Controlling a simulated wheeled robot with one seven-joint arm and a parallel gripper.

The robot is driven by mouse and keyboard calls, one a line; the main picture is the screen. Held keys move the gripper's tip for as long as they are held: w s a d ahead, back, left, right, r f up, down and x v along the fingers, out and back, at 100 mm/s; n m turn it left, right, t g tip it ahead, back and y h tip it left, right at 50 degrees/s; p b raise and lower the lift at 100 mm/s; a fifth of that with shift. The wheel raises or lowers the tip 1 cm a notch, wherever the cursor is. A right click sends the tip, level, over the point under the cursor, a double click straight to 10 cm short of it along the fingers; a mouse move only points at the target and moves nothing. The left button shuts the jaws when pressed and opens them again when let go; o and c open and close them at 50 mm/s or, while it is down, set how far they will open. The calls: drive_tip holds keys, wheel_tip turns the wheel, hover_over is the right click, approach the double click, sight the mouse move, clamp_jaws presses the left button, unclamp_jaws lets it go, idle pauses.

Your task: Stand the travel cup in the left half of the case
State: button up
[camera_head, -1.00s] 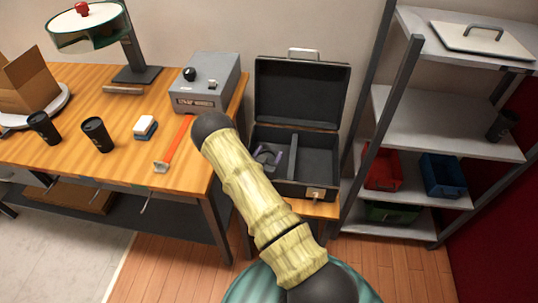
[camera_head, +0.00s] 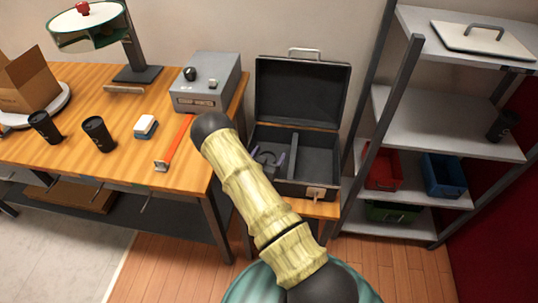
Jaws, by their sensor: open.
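The open case (camera_head: 318,165) stands at the right end of the bench, its lid up and a divider splitting it into left and right halves. My gripper (camera_head: 268,158) is low in the left half, its fingers open and spread. My arm hides part of it. A dark rounded shape lies between the fingers; it may be the travel cup, but it is too small and dark to tell its pose. The right half looks empty. Two similar black cups, one at the left (camera_head: 44,126) and one nearer the middle (camera_head: 97,133), are on the bench.
A grey machine box (camera_head: 205,85) stands left of the case, with an orange-red strip (camera_head: 174,143) and a small blue-white block (camera_head: 145,127) nearby. The shelf unit (camera_head: 445,130) at right holds another dark cup (camera_head: 502,126) and coloured bins.

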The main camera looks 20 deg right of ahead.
drive_tip(key=b+v, duration=0.1)
drive_tip(key=v, duration=1)
drive_tip(key=shift+s+a+b, duration=0.2)
drive_tip(key=shift+s+b, duration=0.05)
drive_tip(key=shift+b, duration=0.1)
drive_tip(key=a+r+n+g+y, duration=0.35)
drive_tip(key=a+r+y, duration=0.35)
drive_tip(key=r+y, duration=0.3)
drive_tip(key=s+r+n+g, duration=0.2)
drive_tip(key=s+r, duration=0.3)
drive_tip(key=s, duration=0.3)
drive_tip(key=s+r+n+g+y, duration=0.1)
drive_tip(key=s+r+n+g, duration=0.2)
drive_tip(key=s, duration=0.5)
drive_tip(key=shift+s+r+n+y, duration=0.3)
drive_tip(key=shift+r+n, duration=0.05)
drive_tip(key=shift+r, duration=0.55)
